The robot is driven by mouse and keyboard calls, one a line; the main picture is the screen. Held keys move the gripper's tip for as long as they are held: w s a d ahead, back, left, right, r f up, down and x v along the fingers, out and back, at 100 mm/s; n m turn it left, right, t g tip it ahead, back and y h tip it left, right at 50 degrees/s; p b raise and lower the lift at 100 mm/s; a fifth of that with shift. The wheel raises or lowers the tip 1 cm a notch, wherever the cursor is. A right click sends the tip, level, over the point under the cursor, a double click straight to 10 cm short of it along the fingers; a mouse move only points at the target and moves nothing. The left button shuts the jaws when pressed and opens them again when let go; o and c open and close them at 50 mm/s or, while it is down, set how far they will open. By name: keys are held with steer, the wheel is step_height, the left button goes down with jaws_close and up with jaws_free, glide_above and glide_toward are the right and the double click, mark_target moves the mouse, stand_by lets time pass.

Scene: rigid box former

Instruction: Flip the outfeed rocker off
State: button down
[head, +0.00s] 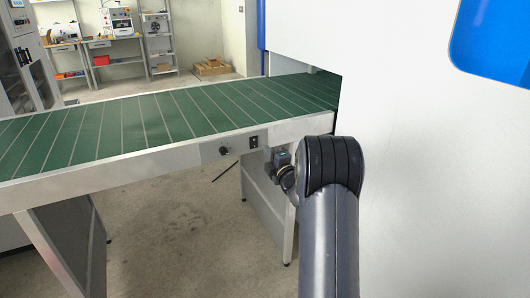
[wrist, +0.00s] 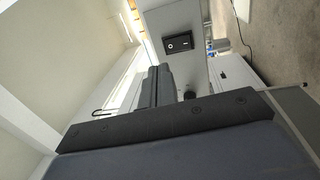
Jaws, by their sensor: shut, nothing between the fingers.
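The outfeed rocker (head: 254,142) is a small black switch on the grey side rail of the green conveyor, close to the white machine. In the wrist view the rocker (wrist: 178,43) shows as a black rectangle with small white marks on a pale panel. Which way it is tipped is too small to tell. My gripper (wrist: 158,72) is shut and empty. Its dark fingers point toward the panel, just below the rocker in the wrist view, and look apart from it. In the head view my wrist is below and right of the rocker, with the fingers not clearly visible.
A black knob (head: 224,150) sits left of the rocker on the same rail; the conveyor belt (head: 150,122) runs above. The white machine body (head: 430,150) stands close on the right. Conveyor legs (head: 268,205) stand below. The floor (head: 180,240) in front is mostly clear.

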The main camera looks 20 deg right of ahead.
steer(key=s, duration=0.6)
steer(key=shift+s+r, duration=0.25)
steer(key=shift+r, duration=0.15)
steer(key=shift+w+d, duration=0.1)
